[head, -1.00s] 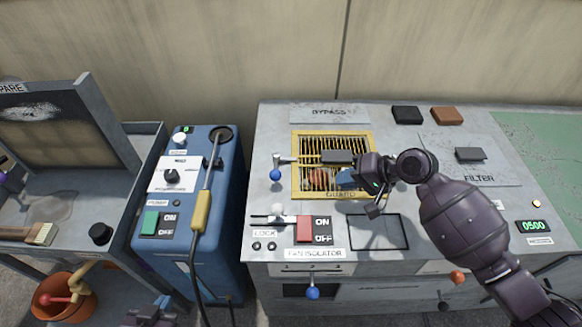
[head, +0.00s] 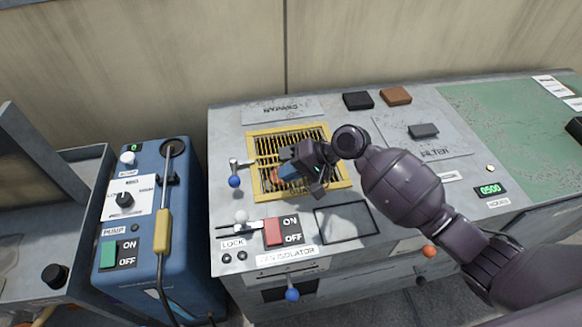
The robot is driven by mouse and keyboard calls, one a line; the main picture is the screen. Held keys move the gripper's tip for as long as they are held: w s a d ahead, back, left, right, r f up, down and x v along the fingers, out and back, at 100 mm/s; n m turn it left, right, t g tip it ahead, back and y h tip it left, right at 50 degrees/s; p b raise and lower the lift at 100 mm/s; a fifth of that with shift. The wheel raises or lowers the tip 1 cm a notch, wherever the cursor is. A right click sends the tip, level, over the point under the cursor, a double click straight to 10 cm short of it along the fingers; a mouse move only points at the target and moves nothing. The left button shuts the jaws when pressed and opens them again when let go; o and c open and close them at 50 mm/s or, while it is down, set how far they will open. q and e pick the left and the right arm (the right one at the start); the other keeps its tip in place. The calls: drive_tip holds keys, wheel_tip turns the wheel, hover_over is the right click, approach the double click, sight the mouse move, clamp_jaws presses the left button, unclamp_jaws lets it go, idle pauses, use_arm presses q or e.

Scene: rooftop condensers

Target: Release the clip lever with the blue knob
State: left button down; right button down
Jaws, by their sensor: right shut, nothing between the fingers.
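The clip lever with the blue knob (head: 235,181) sits at the left edge of the yellow guard (head: 335,162), and its knob hangs to the front. Its pale pivot lies just behind the knob. A second blue knob (head: 292,294) sticks out low on the bench front. My right gripper (head: 285,175) is shut and empty over the guard grille, to the right of the lever and apart from it. It covers part of the grille and a reddish thing under it. My left gripper is not in view.
A lock lever with a white knob (head: 241,216) and a red isolator switch (head: 273,233) are in front of the guard. A blue pump unit (head: 150,255) stands to the left. Black (head: 358,100) and brown (head: 396,96) blocks lie at the back.

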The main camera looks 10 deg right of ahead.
sight(253, 189)
drive_tip(key=b+x, duration=0.1)
drive_tip(key=x, duration=0.5)
drive_tip(key=shift+a+f, duration=0.15)
drive_tip(key=shift+f, duration=0.1)
drive_tip(key=shift+w+a+r, duration=0.15)
drive_tip(key=shift+a+r, duration=0.05)
drive_tip(key=shift+a, duration=0.35)
drive_tip(key=shift+w+a+r, duration=0.15)
drive_tip(key=shift+a, duration=0.4)
drive_tip(key=shift+w+a+r, duration=0.1)
drive_tip(key=shift+a+r, duration=0.05)
drive_tip(key=shift+a, duration=0.55)
drive_tip(key=shift+a+r, duration=0.1)
drive_tip(key=shift+r, duration=0.05)
